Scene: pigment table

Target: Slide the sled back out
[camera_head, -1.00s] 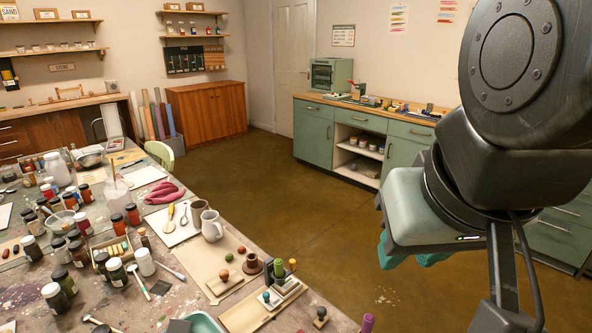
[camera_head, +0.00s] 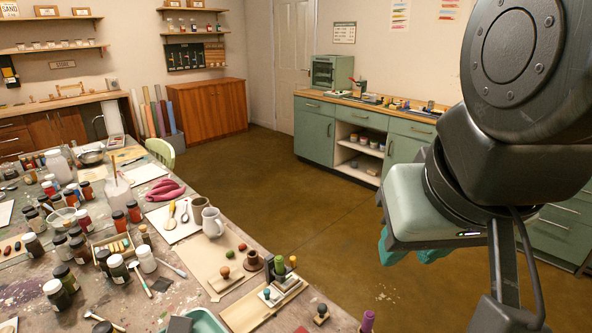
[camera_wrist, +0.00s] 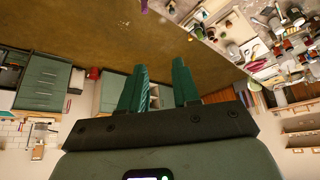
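A small pale block (camera_head: 285,287) with a green-topped peg (camera_head: 279,265) and dark knobs sits on a light wooden board (camera_head: 243,313) near the front edge of the table. It may be the sled, but it is too small to tell for certain. My gripper (camera_head: 405,250) hangs high at the right, over the floor side and well apart from the table. In the wrist view its two green fingers (camera_wrist: 159,72) stand apart with nothing between them, so it is open and empty. The lower right of the table is cut off.
The paint-spotted table (camera_head: 225,263) is crowded with jars at left. Green cabinets (camera_head: 314,135) line the back. The floor between is open.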

